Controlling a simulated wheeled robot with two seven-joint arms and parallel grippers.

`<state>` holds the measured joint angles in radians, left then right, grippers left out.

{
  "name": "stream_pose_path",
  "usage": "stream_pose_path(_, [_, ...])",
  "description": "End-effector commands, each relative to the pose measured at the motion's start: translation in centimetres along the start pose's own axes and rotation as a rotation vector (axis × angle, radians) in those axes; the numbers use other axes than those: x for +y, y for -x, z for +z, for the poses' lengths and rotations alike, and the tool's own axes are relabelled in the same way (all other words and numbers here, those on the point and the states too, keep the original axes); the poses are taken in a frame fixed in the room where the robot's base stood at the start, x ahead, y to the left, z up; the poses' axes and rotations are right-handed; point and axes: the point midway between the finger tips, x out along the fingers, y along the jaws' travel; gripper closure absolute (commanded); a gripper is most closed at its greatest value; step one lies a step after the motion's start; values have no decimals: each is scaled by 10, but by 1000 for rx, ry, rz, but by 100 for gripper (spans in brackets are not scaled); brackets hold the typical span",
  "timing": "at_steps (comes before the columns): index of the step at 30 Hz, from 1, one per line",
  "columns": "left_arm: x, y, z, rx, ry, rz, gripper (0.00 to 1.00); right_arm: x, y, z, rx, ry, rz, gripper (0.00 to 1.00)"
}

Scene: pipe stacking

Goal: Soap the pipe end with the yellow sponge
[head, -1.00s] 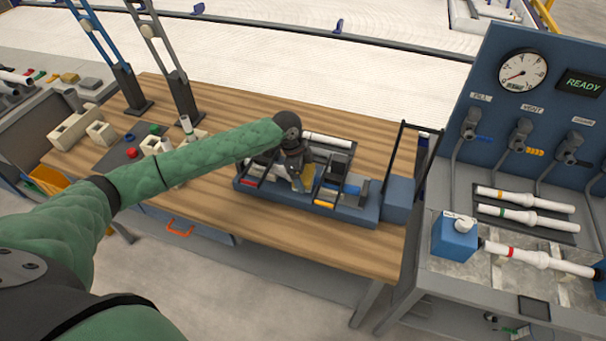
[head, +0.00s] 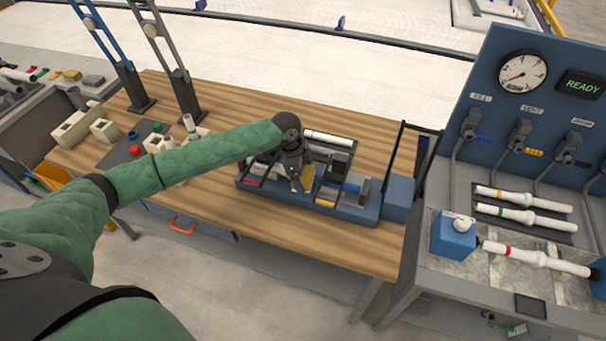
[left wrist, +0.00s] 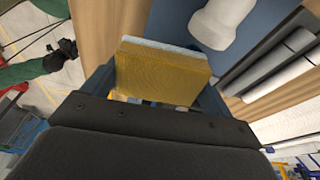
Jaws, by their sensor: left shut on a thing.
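My left gripper (head: 298,184) is over the dark blue tray (head: 350,208) on the wooden bench, pointing down. In the left wrist view my left gripper (left wrist: 160,92) is shut on the yellow sponge (left wrist: 158,72), a block with a pale far face. A small part of the sponge (head: 308,178) shows beside the fingers in the head view. A white pipe (head: 328,138) lies along the tray's back. A wide white pipe end (left wrist: 215,28) is just beyond the sponge in the left wrist view; a gap appears between them. A green-sleeved arm with a dark end (left wrist: 62,55) shows there, likely my right.
A blue box (head: 398,196) and an upright dark frame stand at the tray's right. A test panel with a gauge (head: 522,73) and several white pipes (head: 525,217) is farther right. Pale blocks and fittings (head: 103,131) occupy the bench's left. The bench front is clear.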

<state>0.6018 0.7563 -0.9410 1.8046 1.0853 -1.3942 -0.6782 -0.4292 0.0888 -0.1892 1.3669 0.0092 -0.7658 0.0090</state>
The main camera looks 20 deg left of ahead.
Motion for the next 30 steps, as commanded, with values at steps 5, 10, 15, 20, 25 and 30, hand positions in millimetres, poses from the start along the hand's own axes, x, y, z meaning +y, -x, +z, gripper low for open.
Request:
stream_pose_path(5, [0,18,-5,0,0,-1,32,0,14,-2,0,0,0,100])
stream_pose_path(10, [0,31,-8,0,-1,-1,32,0,22,-4,0,0,0,100])
stream_pose_path(15, [0,41,-11,0,-1,-1,32,0,22,-4,0,0,0,100])
stream_pose_path(20, [0,53,-14,1,-1,-2,32,0,23,-4,0,0,0,100])
stream_pose_path(25, [1,58,-15,0,0,-1,32,0,23,-4,0,0,0,100])
stream_pose_path(30, [0,58,-15,0,0,-1,32,0,23,-4,0,0,0,100])
